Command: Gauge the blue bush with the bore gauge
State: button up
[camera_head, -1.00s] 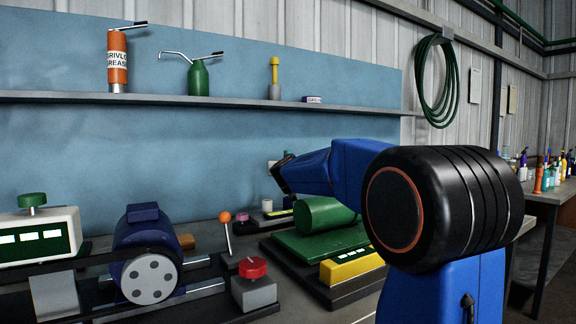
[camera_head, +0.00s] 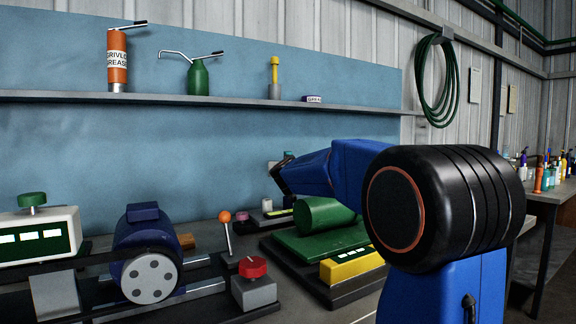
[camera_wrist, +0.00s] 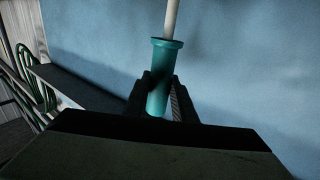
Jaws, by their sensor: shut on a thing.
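In the wrist view, my gripper (camera_wrist: 158,93) is shut on a teal flanged handle (camera_wrist: 167,45) with a pale rod (camera_wrist: 171,18) rising from it; this looks like the bore gauge. The far end of the rod is out of frame. In the head view, my gripper is mostly hidden behind my blue arm, with a dark part showing near the wall. I cannot make out the blue bush in either view.
A green cylinder (camera_head: 324,216) lies on a green plate (camera_head: 290,243) beside a yellow block (camera_head: 352,267). A blue motor-like unit (camera_head: 146,240), a red-knobbed box (camera_head: 253,285) and an orange-knobbed lever (camera_head: 226,236) stand left. A shelf (camera_head: 200,98) runs along the wall.

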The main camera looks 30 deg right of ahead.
jog(key=shift+f, duration=1.65)
dwell(0.6)
jog(key=shift+r, duration=0.1)
dwell(0.9)
jog(key=shift+r, duration=2.45)
